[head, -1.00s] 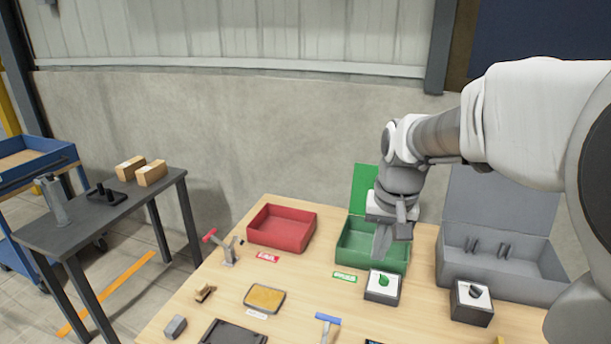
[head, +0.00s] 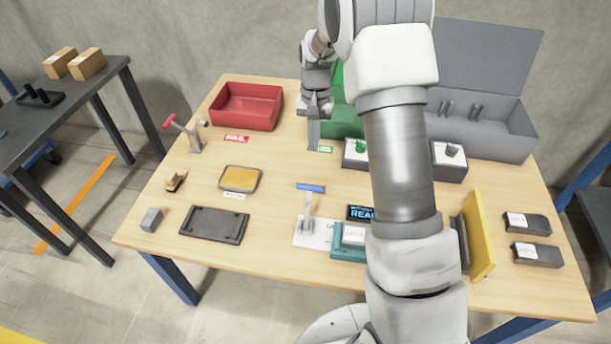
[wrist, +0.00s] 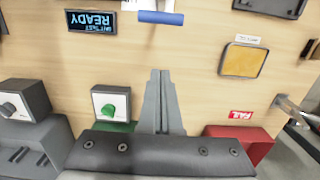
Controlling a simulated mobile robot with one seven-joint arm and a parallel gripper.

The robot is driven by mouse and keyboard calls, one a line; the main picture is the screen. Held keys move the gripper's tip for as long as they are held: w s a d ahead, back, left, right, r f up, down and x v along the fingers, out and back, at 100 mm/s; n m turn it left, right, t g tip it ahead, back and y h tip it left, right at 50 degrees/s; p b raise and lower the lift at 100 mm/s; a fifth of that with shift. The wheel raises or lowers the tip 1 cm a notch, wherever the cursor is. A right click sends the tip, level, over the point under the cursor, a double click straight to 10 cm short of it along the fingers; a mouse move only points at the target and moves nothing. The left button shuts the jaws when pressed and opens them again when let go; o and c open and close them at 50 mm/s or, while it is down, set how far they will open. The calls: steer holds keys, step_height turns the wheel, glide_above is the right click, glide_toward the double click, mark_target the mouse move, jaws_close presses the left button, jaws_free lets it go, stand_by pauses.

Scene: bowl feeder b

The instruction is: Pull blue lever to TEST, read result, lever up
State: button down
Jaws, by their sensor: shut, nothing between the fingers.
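The blue lever (head: 310,188) has a blue crossbar on a grey arm, rising from a white plate (head: 311,232). Its blue bar also shows at the top of the wrist view (wrist: 160,17). The dark display (head: 361,213) stands right of the lever, partly hidden by my arm. In the wrist view the display (wrist: 92,21) is upside down and shows READY in blue. A teal fixture (head: 347,240) holding a pale block sits below the display. My gripper (head: 313,143) is shut and empty, behind the lever. Its closed fingers (wrist: 160,95) point toward the lever, apart from it.
A red FAIL bin (head: 247,106) and a green bin (head: 341,121) stand at the back. A red-handled clamp (head: 189,132), an orange-filled tray (head: 240,179) and a dark plate (head: 214,225) lie left. Knob boxes, a grey open box (head: 487,132) and a yellow panel (head: 478,240) stand right.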

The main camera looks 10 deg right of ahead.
steer(key=shift+f, duration=0.2)
steer(key=s+a+f+b, duration=0.1)
steer(key=s+f+b, duration=0.2)
steer(key=f, duration=0.5)
steer(key=shift+s+a, duration=0.35)
steer(key=shift+s, duration=0.2)
steer(key=shift+s+b, duration=0.1)
steer(key=shift+b, duration=0.2)
steer(key=shift+s+a+r+t, duration=0.15)
steer(key=shift+s+r+t, duration=0.05)
steer(key=shift+t, duration=0.1)
